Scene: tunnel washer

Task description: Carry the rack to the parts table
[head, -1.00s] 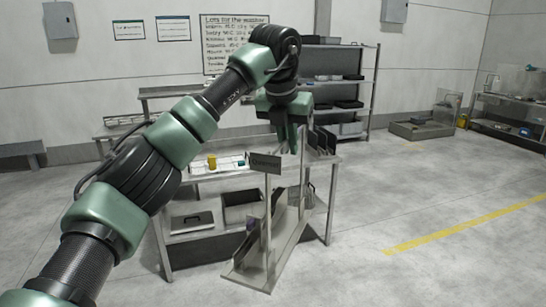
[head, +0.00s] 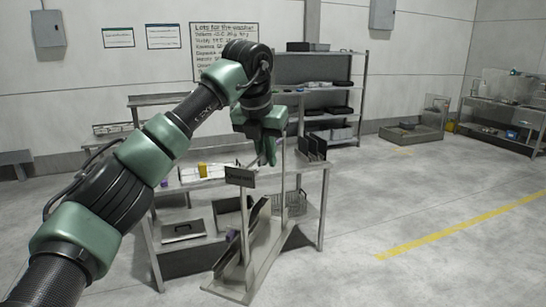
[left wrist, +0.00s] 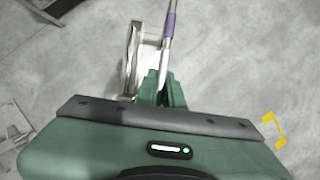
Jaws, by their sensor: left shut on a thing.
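The rack (head: 252,272) is a grey metal frame with a flat base, slanted plates and tall uprights. It stands in front of the parts table in the head view; I cannot tell whether its base touches the floor. A dark sign (head: 240,177) shows at its upper part, with lettering too small to read surely. My left gripper (head: 268,158) points down and is shut on the rack's upper part. In the left wrist view, a grey bar with a purple band (left wrist: 169,27) runs up from the fingers (left wrist: 162,88). The parts table (head: 200,188) is grey with a lower shelf. My right gripper is out of view.
A yellow piece (head: 202,169) lies on the table top and dark upright plates (head: 312,148) stand at its right end. Trays and a wire basket (head: 291,203) are below. A shelf unit (head: 325,85) stands behind. Floor at the right is clear around a yellow line (head: 460,226).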

